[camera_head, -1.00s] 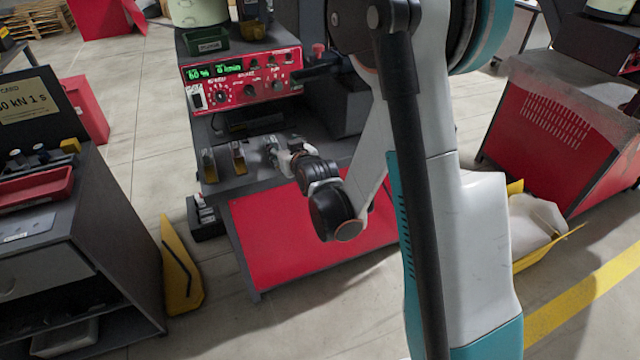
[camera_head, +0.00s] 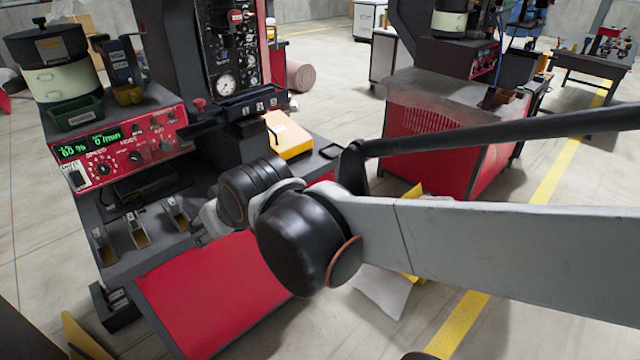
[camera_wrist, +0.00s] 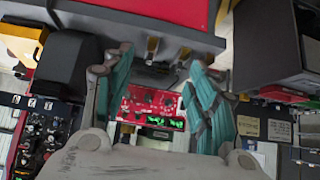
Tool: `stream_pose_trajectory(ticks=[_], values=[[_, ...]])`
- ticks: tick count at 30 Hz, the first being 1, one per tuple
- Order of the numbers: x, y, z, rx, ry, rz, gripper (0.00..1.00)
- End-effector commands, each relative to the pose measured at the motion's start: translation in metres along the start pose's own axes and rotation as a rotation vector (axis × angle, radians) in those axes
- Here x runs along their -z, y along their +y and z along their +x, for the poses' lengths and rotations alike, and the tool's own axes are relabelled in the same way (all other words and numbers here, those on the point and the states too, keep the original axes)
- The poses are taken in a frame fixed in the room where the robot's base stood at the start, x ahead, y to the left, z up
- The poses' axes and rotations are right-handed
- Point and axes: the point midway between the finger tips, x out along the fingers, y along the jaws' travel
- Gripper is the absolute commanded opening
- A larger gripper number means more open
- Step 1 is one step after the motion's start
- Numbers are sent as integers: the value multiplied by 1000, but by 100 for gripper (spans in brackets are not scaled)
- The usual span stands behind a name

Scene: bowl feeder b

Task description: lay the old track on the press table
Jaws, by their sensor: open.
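My gripper shows in the wrist view (camera_wrist: 155,72) with its two teal-padded fingers spread and nothing between them. In the head view it is mostly hidden behind my wrist joints, low over the bench front. The dark bench top (camera_head: 122,272) has a red panel below its front edge. Several small metal pieces with yellowish insides stand on it: a left one (camera_head: 105,246), a middle one (camera_head: 137,231) and a right one (camera_head: 177,214) nearest my gripper. I cannot tell which thing is the old track or which surface is the press table.
A red control box (camera_head: 125,150) with green digits stands behind the metal pieces. A dark tray (camera_head: 250,104) with white labels juts out right of it. A yellow-and-white block (camera_head: 289,136) lies further right. A press with gauges (camera_head: 228,60) rises behind.

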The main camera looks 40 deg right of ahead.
Motion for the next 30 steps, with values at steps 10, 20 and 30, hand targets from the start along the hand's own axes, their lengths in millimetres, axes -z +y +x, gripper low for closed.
stream_pose_trajectory(ticks=[10, 20, 30], values=[[-70, 1, -57, -12, -125, 5, 53], [-79, 1, -64, -13, -144, 6, 53], [-79, 1, -64, -13, -143, 6, 53]])
